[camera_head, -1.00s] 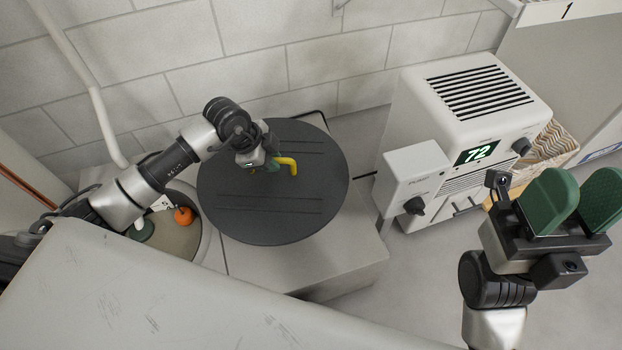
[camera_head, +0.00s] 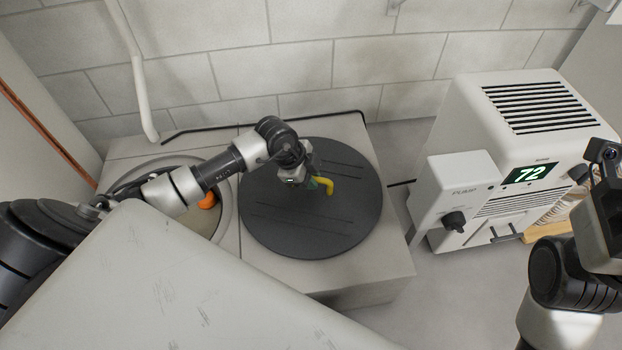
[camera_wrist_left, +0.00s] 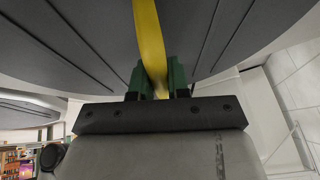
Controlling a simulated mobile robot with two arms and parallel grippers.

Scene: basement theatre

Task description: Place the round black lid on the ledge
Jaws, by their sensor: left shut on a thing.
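The round black lid (camera_head: 300,228) is flat, with thin grooves and a bent yellow handle (camera_head: 328,186). My left gripper (camera_head: 311,182) is shut on this handle; in the left wrist view the green fingers (camera_wrist_left: 157,82) close around the yellow bar (camera_wrist_left: 148,35). The lid lies level over the right part of the grey ledge (camera_head: 392,268). I cannot tell whether it touches the ledge or hovers just above it. My right gripper (camera_head: 608,215) is cut off at the right edge, its fingers out of frame.
A round open pit with an orange float (camera_head: 207,201) is left of the lid, partly behind my left arm. A white pump unit (camera_head: 520,150) showing 72 stands to the right. A block wall (camera_head: 320,65) is behind, with a white pipe (camera_head: 140,90) at left.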

